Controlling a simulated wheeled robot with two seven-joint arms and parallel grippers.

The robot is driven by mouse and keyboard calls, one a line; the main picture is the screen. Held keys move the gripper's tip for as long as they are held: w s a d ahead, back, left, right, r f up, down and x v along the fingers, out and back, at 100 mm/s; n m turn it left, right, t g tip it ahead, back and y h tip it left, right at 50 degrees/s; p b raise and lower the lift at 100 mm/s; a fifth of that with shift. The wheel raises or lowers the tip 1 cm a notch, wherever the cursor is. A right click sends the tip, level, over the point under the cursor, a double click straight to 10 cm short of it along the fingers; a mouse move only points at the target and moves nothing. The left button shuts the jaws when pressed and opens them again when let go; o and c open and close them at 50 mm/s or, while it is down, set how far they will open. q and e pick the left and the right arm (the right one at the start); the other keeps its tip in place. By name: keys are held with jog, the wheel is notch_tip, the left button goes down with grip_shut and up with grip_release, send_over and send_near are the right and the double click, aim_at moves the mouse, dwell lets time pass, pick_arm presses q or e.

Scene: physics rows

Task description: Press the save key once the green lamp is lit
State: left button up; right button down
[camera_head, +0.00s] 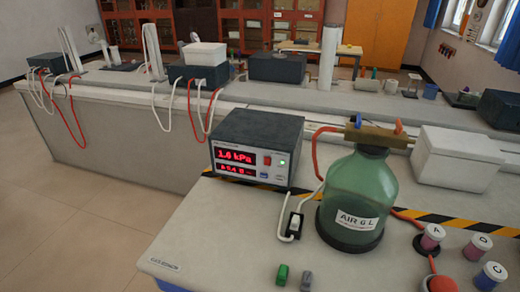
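A dark meter box (262,130) stands on the near bench, its front panel facing me. Its red display (235,156) reads about 1.6 kPa, with a second, smaller red line below that is hard to read. The key labels are too small to read, so I cannot tell which is the save key. Neither of my grippers is in view.
A green bottle (361,190) marked AIR 6 L stands right of the meter, with a red hose at its top. A white cable with a switch (295,224) lies between them. Small green (282,275) and grey (306,281) pieces lie in front. Left front bench is clear.

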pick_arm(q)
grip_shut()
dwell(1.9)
